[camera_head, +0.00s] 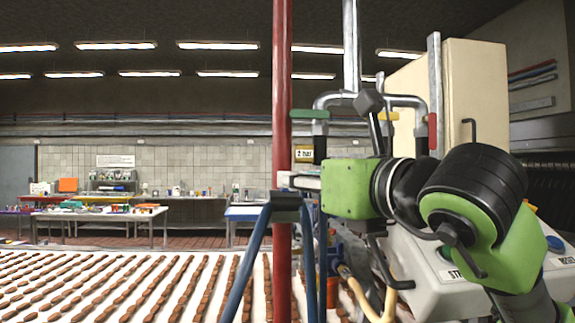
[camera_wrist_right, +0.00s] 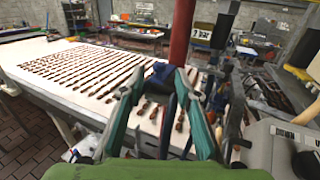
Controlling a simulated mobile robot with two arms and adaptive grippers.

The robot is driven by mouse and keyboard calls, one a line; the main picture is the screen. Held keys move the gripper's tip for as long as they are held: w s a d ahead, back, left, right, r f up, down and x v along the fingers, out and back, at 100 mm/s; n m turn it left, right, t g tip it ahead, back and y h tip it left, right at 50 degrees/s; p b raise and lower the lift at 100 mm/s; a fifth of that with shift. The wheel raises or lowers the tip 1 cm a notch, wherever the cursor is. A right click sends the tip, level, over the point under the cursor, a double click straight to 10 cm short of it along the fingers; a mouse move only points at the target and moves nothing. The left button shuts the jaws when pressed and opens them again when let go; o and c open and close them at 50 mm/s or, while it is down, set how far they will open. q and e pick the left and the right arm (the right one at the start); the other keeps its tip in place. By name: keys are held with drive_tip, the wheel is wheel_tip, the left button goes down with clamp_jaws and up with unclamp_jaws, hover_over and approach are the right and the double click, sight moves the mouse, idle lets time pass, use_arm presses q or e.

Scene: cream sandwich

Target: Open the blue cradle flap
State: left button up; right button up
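My right gripper (camera_head: 300,182) is at the middle of the head view, its green body at right and its fingers pointing left beside a red vertical pipe (camera_head: 282,90). In the head view, a blue-legged frame (camera_head: 252,257) with a dark block on top stands by the pipe. My left gripper is not in view.
A white conveyor bed (camera_head: 18,310) with rows of brown pieces lies at left. Grey piping with valves (camera_head: 351,40) and a pale control box (camera_head: 425,285) stand close to my right arm. Cluttered tables (camera_head: 100,214) are along the far wall.

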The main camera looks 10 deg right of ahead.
drive_tip(key=p+x, duration=0.1)
drive_tip(key=x, duration=0.4)
drive_tip(key=shift+r+p, duration=0.1)
drive_tip(key=shift+p, duration=0.3)
drive_tip(key=shift+w+a, duration=0.1)
drive_tip(key=shift+w, duration=0.1)
clamp_jaws()
